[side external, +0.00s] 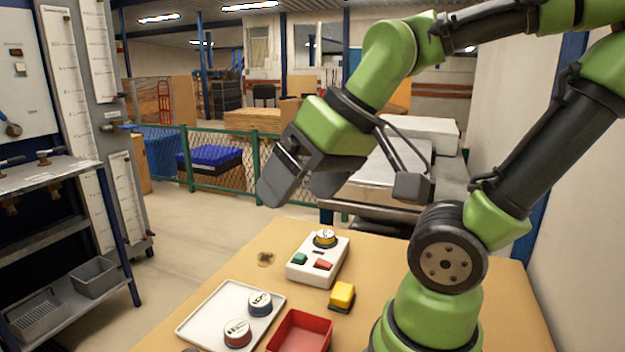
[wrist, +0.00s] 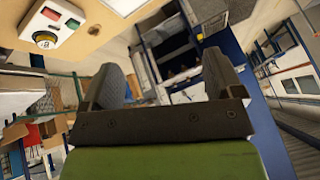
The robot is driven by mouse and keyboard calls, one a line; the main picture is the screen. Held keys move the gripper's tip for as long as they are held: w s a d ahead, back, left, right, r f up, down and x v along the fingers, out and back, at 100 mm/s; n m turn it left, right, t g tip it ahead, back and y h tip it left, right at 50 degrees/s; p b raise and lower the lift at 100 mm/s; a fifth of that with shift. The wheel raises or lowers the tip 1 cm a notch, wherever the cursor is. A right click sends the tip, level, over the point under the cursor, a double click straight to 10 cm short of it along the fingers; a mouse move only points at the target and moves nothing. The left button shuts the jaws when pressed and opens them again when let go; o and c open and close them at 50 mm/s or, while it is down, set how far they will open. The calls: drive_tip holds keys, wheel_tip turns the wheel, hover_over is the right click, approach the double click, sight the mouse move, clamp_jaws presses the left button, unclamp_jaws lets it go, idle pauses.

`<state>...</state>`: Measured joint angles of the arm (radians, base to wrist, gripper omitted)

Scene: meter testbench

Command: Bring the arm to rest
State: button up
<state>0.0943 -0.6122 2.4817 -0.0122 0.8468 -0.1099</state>
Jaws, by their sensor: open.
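My gripper (side external: 300,186) is raised above the far part of the tan table (side external: 245,257) in the side view, tilted to the left. Its two fingers stand apart with nothing between them. In the wrist view the gripper (wrist: 168,75) also shows both fingers apart and empty. My green and black arm reaches up and over from its base on the right of the table.
Nearby are a yellow block (side external: 342,295), a red tray (side external: 301,334), and a white tray (side external: 205,318) holding a blue and a red round piece. A shelf (side external: 60,180) stands left.

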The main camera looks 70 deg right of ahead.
drive_tip(key=shift+s+a+r+t+y, duration=0.15)
drive_tip(key=shift+s+a+r+y, duration=0.15)
drive_tip(key=shift+s+a, duration=0.2)
drive_tip(key=shift+s+a+r+t+y, duration=0.2)
drive_tip(key=shift+s+a+r, duration=0.1)
drive_tip(key=shift+s+a, duration=0.15)
drive_tip(key=shift+o, duration=0.5)
drive_tip(key=shift+w, duration=0.1)
